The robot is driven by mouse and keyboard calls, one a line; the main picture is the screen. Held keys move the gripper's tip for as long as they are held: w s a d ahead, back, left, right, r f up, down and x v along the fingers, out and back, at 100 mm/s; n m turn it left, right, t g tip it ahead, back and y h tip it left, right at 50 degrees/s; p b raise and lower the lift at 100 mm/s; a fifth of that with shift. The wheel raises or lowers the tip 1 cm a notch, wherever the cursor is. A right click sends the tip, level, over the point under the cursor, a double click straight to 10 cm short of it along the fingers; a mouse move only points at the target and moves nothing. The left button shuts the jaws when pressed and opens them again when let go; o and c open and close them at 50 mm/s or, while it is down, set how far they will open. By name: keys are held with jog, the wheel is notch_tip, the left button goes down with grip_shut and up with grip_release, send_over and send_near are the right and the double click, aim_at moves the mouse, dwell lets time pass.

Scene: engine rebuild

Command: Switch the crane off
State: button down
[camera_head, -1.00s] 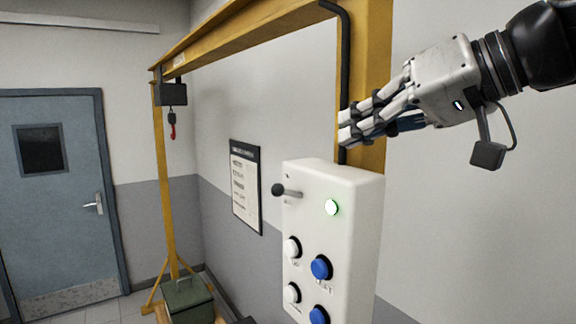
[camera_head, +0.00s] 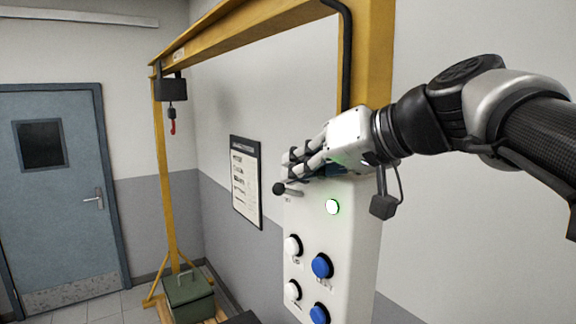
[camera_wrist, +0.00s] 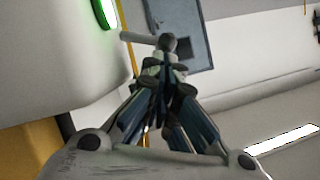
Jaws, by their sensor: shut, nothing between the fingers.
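The crane's white control box (camera_head: 336,255) stands at the yellow post in the head view. A grey lever with a dark ball knob (camera_head: 279,189) sticks out to the left from its upper part. A round lamp (camera_head: 333,207) glows green-white beside it. My gripper (camera_head: 296,168) is shut and empty at the box's upper edge, just above and behind the lever. In the wrist view my gripper's fingertips (camera_wrist: 165,62) are together, with the lever (camera_wrist: 138,38) and lit lamp (camera_wrist: 105,14) close by. I cannot tell whether the fingers touch the lever.
White buttons (camera_head: 293,246) and blue buttons (camera_head: 321,265) sit below the lamp. The yellow crane beam (camera_head: 235,32) carries a dark hoist with a red hook (camera_head: 172,127).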

aim_at(274, 188)
jog(key=shift+s+a+f+n+h+b, duration=0.45)
jog(key=shift+n+b, duration=0.25)
jog(key=shift+b, duration=0.7)
jog(key=n+t+h+b, duration=0.1)
jog(key=b, duration=0.1)
jog(key=a+f+n+h+b, duration=0.1)
jog(key=b, duration=0.1)
jog(key=shift+s+a+f+n+t+b, duration=0.3)
jog(key=shift+s+n+t+b, duration=0.05)
jog(key=shift+s+n+t, duration=0.05)
jog(key=shift+w+d+r+p, duration=0.35)
jog(key=shift+w+d, duration=0.1)
jog(key=shift+d, duration=0.3)
